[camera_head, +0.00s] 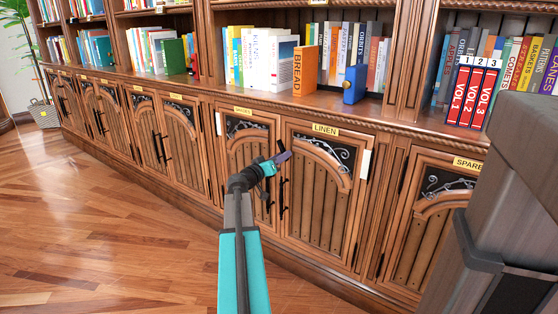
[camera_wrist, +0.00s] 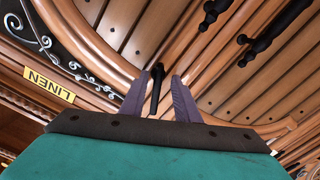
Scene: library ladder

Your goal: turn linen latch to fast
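The LINEN door (camera_head: 316,190) is a closed wooden cabinet door with its yellow LINEN label (camera_head: 325,130) above; the label also shows in the wrist view (camera_wrist: 49,84). A small dark lever (camera_wrist: 155,90), seemingly the linen latch, shows in the wrist view near the door's upper edge. My gripper (camera_head: 284,157) is at the upper left of the linen door. In the wrist view my gripper (camera_wrist: 160,98) is open, with its two purple-grey fingers on either side of the lever and visible gaps beside it.
Black pull handles (camera_head: 283,198) stand out below my gripper; they also show in the wrist view (camera_wrist: 262,37). A white plate (camera_head: 365,164) is right of the linen door. Books, including an orange one (camera_head: 305,71), stand on the shelf above. The wooden floor (camera_head: 110,220) at left is clear.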

